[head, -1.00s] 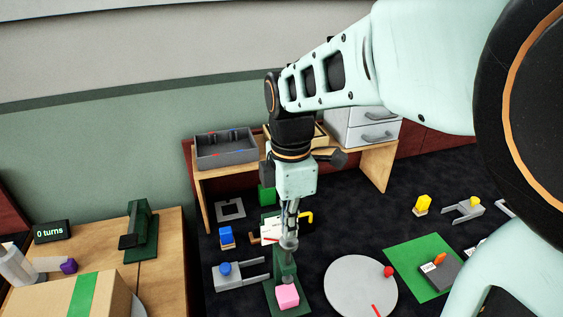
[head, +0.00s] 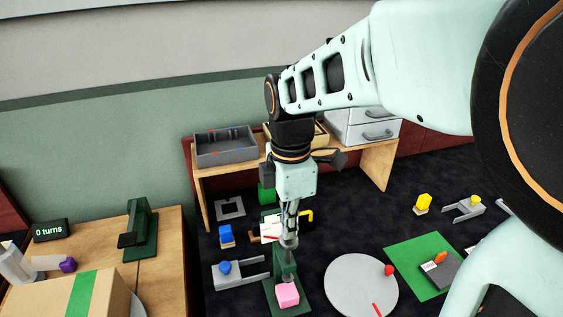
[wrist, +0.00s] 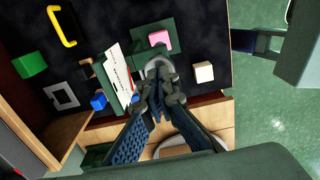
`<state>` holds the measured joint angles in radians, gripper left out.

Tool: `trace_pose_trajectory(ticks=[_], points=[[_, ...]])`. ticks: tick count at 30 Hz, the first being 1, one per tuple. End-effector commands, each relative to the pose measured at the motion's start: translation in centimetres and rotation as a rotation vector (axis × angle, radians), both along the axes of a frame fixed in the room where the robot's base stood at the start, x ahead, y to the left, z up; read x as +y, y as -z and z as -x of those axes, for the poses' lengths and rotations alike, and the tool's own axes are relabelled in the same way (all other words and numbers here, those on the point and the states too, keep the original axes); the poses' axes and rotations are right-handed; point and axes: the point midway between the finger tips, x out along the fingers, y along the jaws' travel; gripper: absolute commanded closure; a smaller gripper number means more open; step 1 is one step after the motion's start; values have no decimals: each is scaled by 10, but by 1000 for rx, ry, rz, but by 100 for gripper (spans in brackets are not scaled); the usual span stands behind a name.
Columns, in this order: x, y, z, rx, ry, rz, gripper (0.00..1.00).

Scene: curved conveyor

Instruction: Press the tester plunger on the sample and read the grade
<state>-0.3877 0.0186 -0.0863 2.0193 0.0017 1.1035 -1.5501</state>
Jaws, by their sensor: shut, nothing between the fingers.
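The tester is a dark green stand (head: 302,301) on the dark surface, with a pink block (head: 288,295), likely the sample, at its front. The pink block also shows in the wrist view (wrist: 159,38). My gripper (head: 289,243) points down over the stand, with its fingers together and nothing held. In the wrist view my fingertips (wrist: 158,93) are close to a grey rounded part (wrist: 159,64), likely the plunger top. I cannot tell whether they touch.
A round grey disc (head: 350,287) with a red knob is close on the right, beside a green mat (head: 405,253). A wooden bench with a grey tray (head: 222,158) stands behind.

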Motion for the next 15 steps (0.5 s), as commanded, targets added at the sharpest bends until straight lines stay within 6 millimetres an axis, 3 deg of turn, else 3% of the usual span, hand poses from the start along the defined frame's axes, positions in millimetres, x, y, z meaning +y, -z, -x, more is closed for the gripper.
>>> trace_pose_trajectory(ticks=[15], points=[[0, 17, 0, 1, 0, 0, 100]])
